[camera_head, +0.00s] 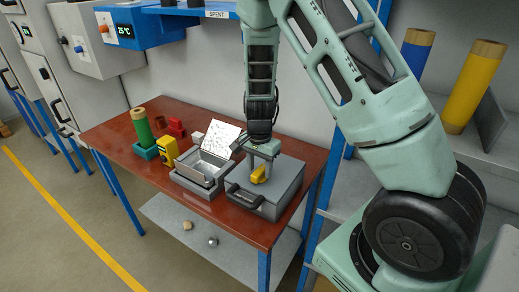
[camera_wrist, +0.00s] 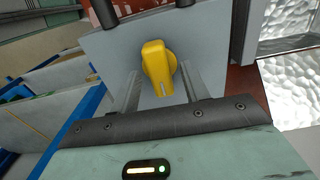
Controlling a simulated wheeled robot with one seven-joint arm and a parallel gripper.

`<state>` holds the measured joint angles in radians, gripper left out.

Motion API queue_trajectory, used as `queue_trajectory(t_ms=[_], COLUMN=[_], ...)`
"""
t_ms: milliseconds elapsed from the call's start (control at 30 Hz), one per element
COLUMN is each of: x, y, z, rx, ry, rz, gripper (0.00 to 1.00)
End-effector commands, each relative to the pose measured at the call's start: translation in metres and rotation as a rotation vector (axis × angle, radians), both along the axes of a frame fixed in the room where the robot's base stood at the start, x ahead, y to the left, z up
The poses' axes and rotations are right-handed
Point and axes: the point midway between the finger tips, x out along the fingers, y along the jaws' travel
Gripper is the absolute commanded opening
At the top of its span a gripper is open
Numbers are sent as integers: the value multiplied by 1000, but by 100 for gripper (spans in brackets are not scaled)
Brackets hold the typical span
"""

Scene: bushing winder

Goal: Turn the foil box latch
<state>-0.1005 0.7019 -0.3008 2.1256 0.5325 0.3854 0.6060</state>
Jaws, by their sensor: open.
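The foil box (camera_head: 284,188) is a grey box with a black front handle at the right end of the red-brown table. Its yellow latch (camera_head: 259,175) sits on the grey top panel. In the wrist view the latch (camera_wrist: 157,66) is a yellow knob with a lever pointing toward my gripper. My gripper (camera_head: 264,160) is over the box beside the latch. In the wrist view my gripper (camera_wrist: 160,88) is open, with one finger on each side of the latch lever. I cannot tell whether the fingers touch it.
Left of the box is an open metal tray (camera_head: 202,170) with a raised foil-like lid (camera_head: 217,136). A lower shelf (camera_head: 225,238) holds small items. A wall is behind.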

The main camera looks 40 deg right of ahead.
Motion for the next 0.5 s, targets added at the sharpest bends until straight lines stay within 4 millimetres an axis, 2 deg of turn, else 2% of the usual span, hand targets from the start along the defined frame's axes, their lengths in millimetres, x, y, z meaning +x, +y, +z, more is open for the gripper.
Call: queue_trajectory(t_ms=[167, 500], x=[1, 1], y=[1, 1], z=[29, 109], rx=[0, 0], ry=[-6, -9], rz=[3, 2], gripper=[45, 45])
